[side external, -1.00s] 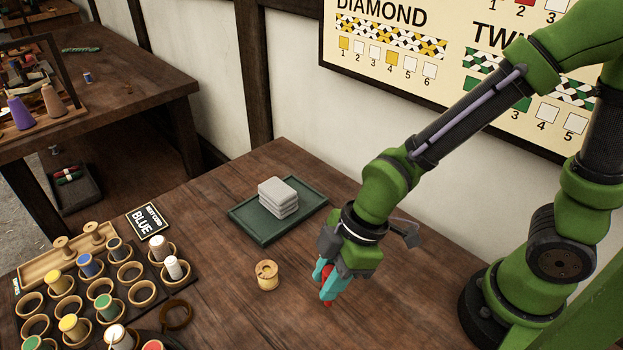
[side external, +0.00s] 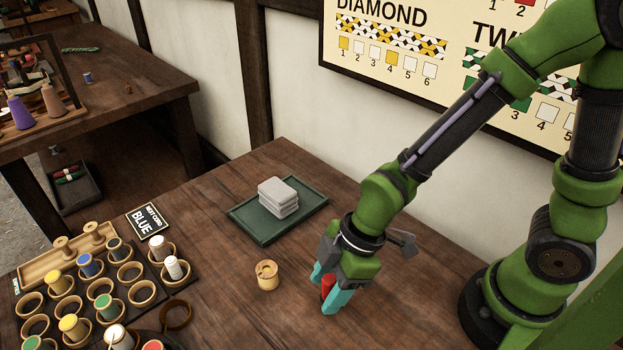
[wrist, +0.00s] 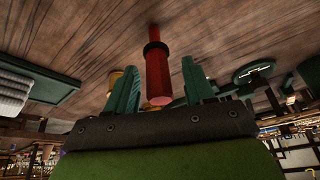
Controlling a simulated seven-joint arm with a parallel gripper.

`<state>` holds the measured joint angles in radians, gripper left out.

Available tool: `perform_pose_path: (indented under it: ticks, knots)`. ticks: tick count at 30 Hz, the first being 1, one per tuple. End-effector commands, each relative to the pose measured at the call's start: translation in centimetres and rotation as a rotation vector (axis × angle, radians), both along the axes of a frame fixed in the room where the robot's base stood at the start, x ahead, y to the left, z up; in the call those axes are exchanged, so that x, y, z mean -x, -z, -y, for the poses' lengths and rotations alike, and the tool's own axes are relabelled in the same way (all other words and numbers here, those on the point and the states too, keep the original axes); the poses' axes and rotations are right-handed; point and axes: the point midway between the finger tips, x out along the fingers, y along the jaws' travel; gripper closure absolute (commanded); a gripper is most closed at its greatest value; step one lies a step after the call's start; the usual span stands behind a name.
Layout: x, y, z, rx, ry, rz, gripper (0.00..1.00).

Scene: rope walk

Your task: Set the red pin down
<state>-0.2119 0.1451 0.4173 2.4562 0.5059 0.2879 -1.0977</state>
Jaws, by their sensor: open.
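The red pin (side external: 327,287) stands upright on the bare wooden table, between the two teal fingers of my gripper (side external: 329,291). My gripper is open, and the fingers are spread to either side of the pin. In the wrist view the red pin (wrist: 157,75) shows a dark band around it, and there is a gap between it and each finger of my gripper (wrist: 160,88). One finger partly hides the pin's lower part in the side view.
A green tray (side external: 252,232) holding stacked grey blocks (side external: 278,197) lies behind. A rack of rings and coloured spools (side external: 96,290) fills the left. The table right of my gripper is clear.

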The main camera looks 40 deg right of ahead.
Motion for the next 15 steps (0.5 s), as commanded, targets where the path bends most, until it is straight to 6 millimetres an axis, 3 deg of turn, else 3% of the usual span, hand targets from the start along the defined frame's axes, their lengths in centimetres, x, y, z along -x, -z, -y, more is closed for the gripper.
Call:
perform_pose_path:
  ticks: [8, 15]
  knots:
    - [0.2, -2.3, 0.7, -0.002, 0.001, 0.007, 0.47]
    - [0.9, -6.5, 2.3, -0.002, 0.002, 0.01, 0.47]
